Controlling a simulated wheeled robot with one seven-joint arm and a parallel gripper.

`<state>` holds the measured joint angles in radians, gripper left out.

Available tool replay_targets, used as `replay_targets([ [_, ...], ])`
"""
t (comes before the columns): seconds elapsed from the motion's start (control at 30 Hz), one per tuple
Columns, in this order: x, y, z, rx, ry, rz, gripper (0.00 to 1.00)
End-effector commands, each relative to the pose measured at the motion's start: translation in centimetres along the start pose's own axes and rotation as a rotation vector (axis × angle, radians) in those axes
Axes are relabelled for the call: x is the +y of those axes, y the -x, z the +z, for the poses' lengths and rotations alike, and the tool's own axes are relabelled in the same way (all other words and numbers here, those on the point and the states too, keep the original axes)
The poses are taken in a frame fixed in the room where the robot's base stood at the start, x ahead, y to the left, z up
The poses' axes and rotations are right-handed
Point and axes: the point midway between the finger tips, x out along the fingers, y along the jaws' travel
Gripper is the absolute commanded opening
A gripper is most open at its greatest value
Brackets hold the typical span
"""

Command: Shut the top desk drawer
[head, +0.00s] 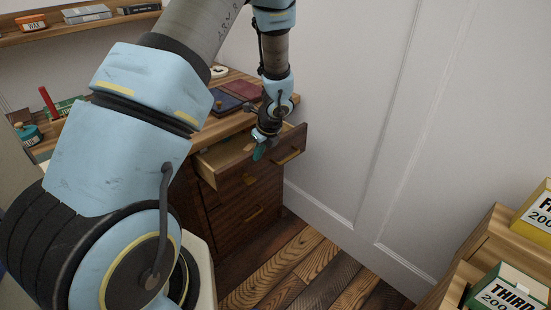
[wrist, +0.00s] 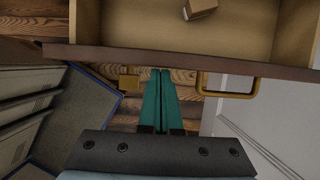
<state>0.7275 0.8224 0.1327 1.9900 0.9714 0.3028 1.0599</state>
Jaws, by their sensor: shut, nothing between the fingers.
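The top desk drawer (head: 277,154) is pulled out from the wooden desk (head: 240,122). In the wrist view its dark front edge (wrist: 180,60) crosses the upper part, with its pale interior beyond. A brass handle (wrist: 226,86) is on its front; it also shows in the head view (head: 289,156). My gripper (head: 258,154) is shut and empty, just in front of the drawer front. In the wrist view the teal fingers (wrist: 160,75) lie together, tips close to the front edge, left of the handle. I cannot tell whether they touch it.
A small tan block (wrist: 200,9) lies in the drawer. Lower drawers (head: 250,205) look shut. Books (head: 243,90) lie on the desk top. A white wall (head: 350,100) stands right of the desk. Boxes (head: 508,290) stand at the lower right. Wooden floor (head: 290,265) before the desk is clear.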

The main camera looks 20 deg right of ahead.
Motion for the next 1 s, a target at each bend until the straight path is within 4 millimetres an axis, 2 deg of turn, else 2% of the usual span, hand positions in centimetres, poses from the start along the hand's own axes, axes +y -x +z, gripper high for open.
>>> replay_targets([
  [0.03, 0.1, -0.1, 1.6, -0.001, 0.005, 0.003, 0.0],
  [0.1, 0.1, -0.7, 3.2, -0.001, 0.005, 0.003, 0.0],
  [0.4, 0.0, -2.8, 7.8, 0.0, 0.002, 0.001, 0.0],
  [0.63, 0.0, -3.6, 9.2, 0.0, 0.0, 0.001, 0.0],
  [1.0, 0.0, -3.7, 9.4, 0.0, -0.001, 0.0, 0.0],
])
